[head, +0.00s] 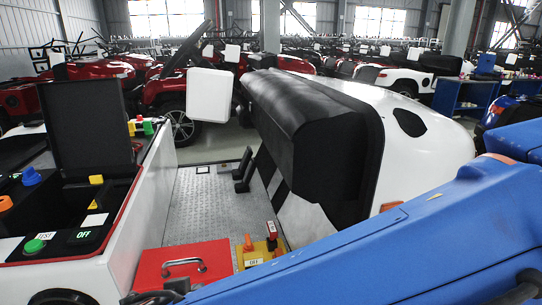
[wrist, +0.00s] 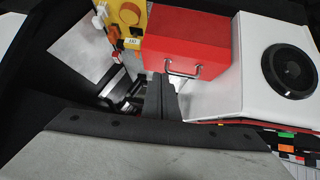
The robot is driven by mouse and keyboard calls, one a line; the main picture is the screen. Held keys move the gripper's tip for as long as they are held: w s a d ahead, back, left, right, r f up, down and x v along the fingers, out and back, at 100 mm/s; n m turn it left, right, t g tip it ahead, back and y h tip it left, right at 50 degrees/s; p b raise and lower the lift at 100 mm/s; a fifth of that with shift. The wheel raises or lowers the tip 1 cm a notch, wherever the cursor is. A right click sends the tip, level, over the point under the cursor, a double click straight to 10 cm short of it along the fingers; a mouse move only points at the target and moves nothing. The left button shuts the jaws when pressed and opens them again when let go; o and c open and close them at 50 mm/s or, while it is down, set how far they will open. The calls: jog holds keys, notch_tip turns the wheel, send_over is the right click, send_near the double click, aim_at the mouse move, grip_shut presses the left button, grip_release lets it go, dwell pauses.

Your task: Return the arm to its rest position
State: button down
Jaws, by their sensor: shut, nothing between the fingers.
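My blue arm (head: 400,240) reaches across the lower right of the head view, low and in front of the white vehicle. Its far end runs toward the bottom edge, left of centre, where dark parts show only partly. In the wrist view my gripper (wrist: 160,92) shows as dark fingers close together, with nothing held between them. The fingertips point toward a red box (wrist: 190,40) with a metal handle and appear just short of it; the exact gap cannot be told. The red box also shows in the head view (head: 180,262).
A yellow control box (head: 262,252) with a lever and a red switch stands beside the red box. A white console (head: 155,195) with coloured buttons is at left. A white vehicle (head: 430,150) with black upholstery is at right.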

jog(key=w+d+m+g+h, duration=0.15)
jog(key=w+d, duration=0.35)
jog(key=d, duration=0.7)
jog(key=w+d+g+h, duration=0.2)
jog(key=w+d, duration=0.3)
jog(key=d, duration=0.7)
jog(key=s+d, duration=0.3)
jog(key=d, duration=0.3)
jog(key=s+d+f+g+y, duration=0.1)
jog(key=s+d, duration=0.1)
jog(key=d, duration=0.5)
jog(key=s+d+f+y, duration=0.1)
jog(key=s+d, duration=0.2)
jog(key=d, duration=0.3)
jog(key=shift+s+d+m, duration=0.2)
jog(key=shift+s+m, duration=0.15)
jog(key=shift+m, duration=0.1)
jog(key=shift+f+y, duration=0.1)
jog(key=shift+y, duration=0.15)
